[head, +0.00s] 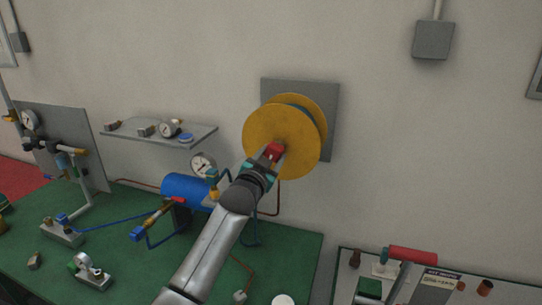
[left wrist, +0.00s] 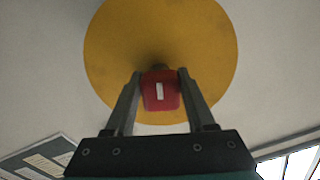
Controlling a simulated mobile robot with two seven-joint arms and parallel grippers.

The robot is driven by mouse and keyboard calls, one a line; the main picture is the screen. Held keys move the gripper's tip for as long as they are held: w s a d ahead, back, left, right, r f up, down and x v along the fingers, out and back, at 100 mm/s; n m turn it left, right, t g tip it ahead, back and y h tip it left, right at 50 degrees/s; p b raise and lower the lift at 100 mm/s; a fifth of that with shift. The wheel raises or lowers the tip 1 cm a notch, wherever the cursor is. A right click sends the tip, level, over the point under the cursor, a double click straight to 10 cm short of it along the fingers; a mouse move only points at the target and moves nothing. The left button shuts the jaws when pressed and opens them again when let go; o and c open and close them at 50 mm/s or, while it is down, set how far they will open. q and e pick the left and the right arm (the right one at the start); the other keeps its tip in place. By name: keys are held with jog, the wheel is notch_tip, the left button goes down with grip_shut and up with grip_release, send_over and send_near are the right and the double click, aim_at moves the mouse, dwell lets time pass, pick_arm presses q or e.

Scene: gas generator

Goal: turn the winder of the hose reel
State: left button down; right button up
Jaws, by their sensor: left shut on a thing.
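The hose reel (head: 262,132) is a yellow disc-sided drum on a grey wall plate (head: 329,105), with dark teal hose between its flanges. Its winder (head: 274,151) is a red block in front of the lower part of the near flange. In the left wrist view the yellow reel (left wrist: 160,30) fills the upper middle, and the red winder (left wrist: 160,92) with a white mark sits between the fingers. My left gripper (left wrist: 160,88) is shut on the winder, one finger on each side. The winder's mount is partly hidden behind it. My right gripper is not in view.
A green table (head: 125,240) below holds a blue cylinder (head: 184,189), gauges, valves and hoses. A shelf (head: 185,137) with small fittings is on the wall to the left. A second bench (head: 515,292) with a red-handled tool stands at the lower right.

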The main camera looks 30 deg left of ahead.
pick_arm(q)
jog(key=shift+d+n, duration=0.1)
jog(key=shift+n, duration=1.2)
jog(key=shift+c, duration=1.2)
grip_release()
jog(key=b+v, duration=0.2)
jog(key=v, duration=1.3)
jog(key=shift+d, duration=0.2)
